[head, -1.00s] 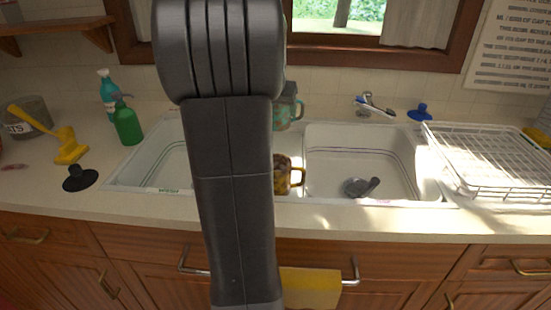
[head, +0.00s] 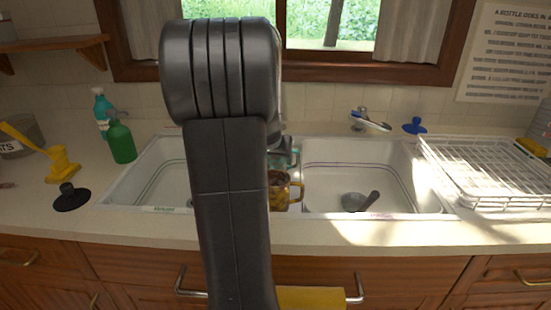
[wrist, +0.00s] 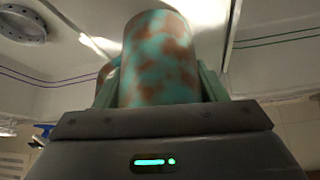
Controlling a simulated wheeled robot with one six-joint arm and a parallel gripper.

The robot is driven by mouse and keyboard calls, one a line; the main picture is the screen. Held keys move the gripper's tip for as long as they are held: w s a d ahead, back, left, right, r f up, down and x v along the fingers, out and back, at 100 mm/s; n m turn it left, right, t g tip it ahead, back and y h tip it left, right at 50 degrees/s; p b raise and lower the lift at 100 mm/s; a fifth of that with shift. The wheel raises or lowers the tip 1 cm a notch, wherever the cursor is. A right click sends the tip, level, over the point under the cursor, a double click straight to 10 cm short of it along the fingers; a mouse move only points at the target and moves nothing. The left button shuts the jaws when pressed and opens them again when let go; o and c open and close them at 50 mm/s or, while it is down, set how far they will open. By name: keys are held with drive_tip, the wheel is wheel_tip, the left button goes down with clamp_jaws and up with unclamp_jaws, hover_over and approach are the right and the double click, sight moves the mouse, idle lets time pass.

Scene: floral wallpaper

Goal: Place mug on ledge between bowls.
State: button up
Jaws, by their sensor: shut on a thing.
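My gripper (wrist: 160,88) is shut on a teal mug with brown patches (wrist: 158,60), whose handle shows at its left in the wrist view. In the head view, a small part of this mug (head: 291,158) shows beside my arm, behind an amber-brown mug (head: 279,191). The amber mug is at the front of the ledge between the sink's two bowls, its handle pointing right. My arm hides much of the left bowl (head: 160,172) and of the ledge. The right bowl (head: 335,180) is in clear view. I cannot tell whether the teal mug touches the ledge.
A dark strainer (head: 357,202) lies in the right bowl. The faucet (head: 370,122) and a blue stopper (head: 414,126) are behind it. A white dish rack (head: 490,170) stands at the right. A green bottle (head: 122,142), yellow brush (head: 62,162) and black plunger (head: 70,197) are at the left.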

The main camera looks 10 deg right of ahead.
drive_tip(key=shift+f+b, duration=0.15)
drive_tip(key=shift+b, duration=0.15)
drive_tip(key=o, duration=1.2)
drive_tip(key=shift+r+p, duration=0.35)
drive_tip(key=shift+p, duration=0.05)
drive_tip(key=p+v, duration=0.1)
drive_tip(key=v, duration=1.1)
drive_tip(key=shift+f, duration=0.1)
